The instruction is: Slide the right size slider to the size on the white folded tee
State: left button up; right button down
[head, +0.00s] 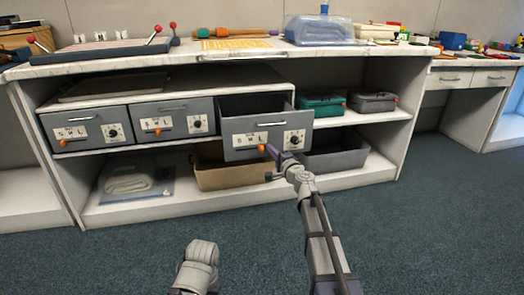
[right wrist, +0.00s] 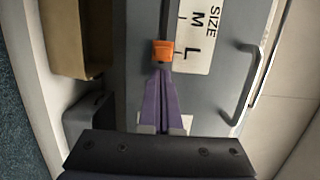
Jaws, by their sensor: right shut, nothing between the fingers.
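The right size slider is an orange knob (head: 262,148) in a slot on the front of the pulled-out right drawer (head: 238,126). In the right wrist view the knob (right wrist: 163,52) stands level with the L of the size label (right wrist: 197,30); M is farther up. My right gripper (right wrist: 163,74) is shut and empty, its fingertips right at the knob, seemingly touching it. The head view shows the gripper (head: 272,153) in front of the drawer. A white folded cloth in a clear bag (head: 128,180), possibly the tee, lies on the lower left shelf; its size is unreadable.
Two closed grey drawers, left (head: 85,130) and middle (head: 173,120), have similar orange knobs. The carpet in front is clear.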

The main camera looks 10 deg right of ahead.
jog(key=shift+s+a, duration=0.1)
jog(key=shift+a, duration=2)
jog(key=shift+d, duration=0.15)
send_near(261, 151)
jog(key=shift+s+a+r, duration=0.1)
jog(key=shift+s+a, duration=0.1)
jog(key=shift+s, duration=0.15)
